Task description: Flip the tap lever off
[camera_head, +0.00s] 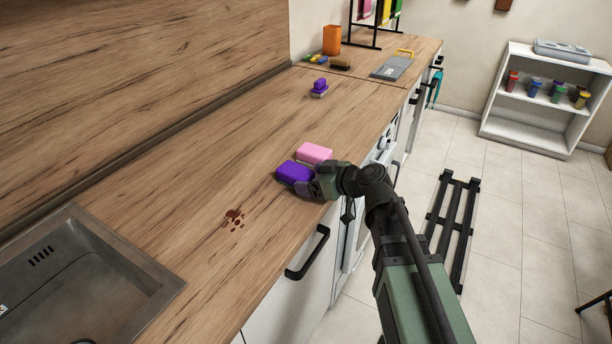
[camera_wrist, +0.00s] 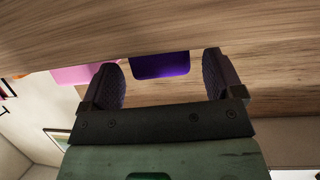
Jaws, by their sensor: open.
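No tap or lever can be made out in either view. The steel sink (camera_head: 120,262) is cut off at the lower left of the head view, with a small dark bit at the bottom edge that I cannot identify. My gripper (camera_head: 292,184) is low over the counter by its front edge, well to the right of the sink. In the wrist view my gripper (camera_wrist: 162,75) is open, its two dark fingers apart. A purple block (camera_head: 296,172) lies by the fingers; in the wrist view the purple block (camera_wrist: 160,66) shows between them, and I cannot tell whether they touch it.
A pink block (camera_head: 315,152) lies just beyond the purple one. A red-brown stain (camera_head: 234,217) marks the bare counter (camera_head: 215,190) towards the sink.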

